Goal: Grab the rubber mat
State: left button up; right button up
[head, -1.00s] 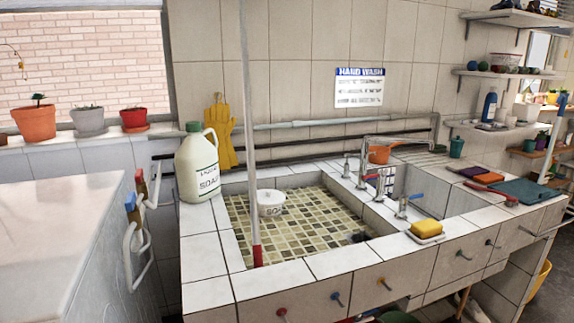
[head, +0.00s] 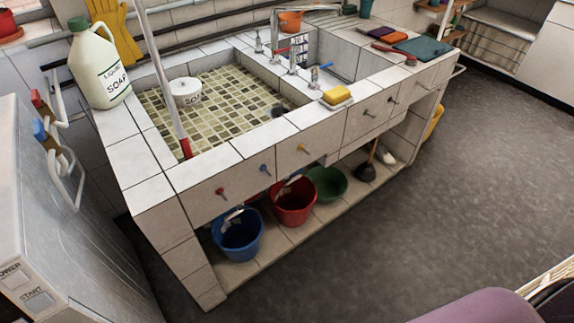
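No thing is clearly marked as a rubber mat. A flat teal piece (head: 424,48) lies on the far right end of the tiled counter and may be the mat; I cannot tell its material. Beside it on the left lie a flat orange piece (head: 401,39) and a flat purple piece (head: 380,32). A red-handled tool (head: 393,51) lies in front of them. Neither of my grippers is in view.
The tiled sink counter (head: 150,190) holds a soap jug (head: 100,70), a white soap tub (head: 185,92) in the basin and a yellow sponge (head: 337,95). Blue (head: 238,236), red (head: 294,203) and green (head: 327,184) containers stand below. The grey floor (head: 450,190) at right is open.

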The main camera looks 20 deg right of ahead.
aim_at(426, 49)
jog(key=z, duration=1.4)
jog(key=i+l+u, duration=0.1)
jog(key=u, duration=0.3)
jog(key=i+l+u, duration=0.2)
jog(key=u, duration=0.25)
jog(key=i+l+u, duration=0.2)
jog(key=i+l, duration=0.2)
jog(key=l, duration=0.2)
jog(key=i+l, duration=0.2)
jog(key=l, duration=0.15)
jog(key=i+l+u, duration=0.15)
jog(key=l, duration=0.2)
jog(key=i+l+u, duration=0.1)
jog(key=i+l, duration=0.15)
jog(key=i+l+u, duration=0.1)
jog(key=l, duration=0.35)
jog(key=i, duration=0.05)
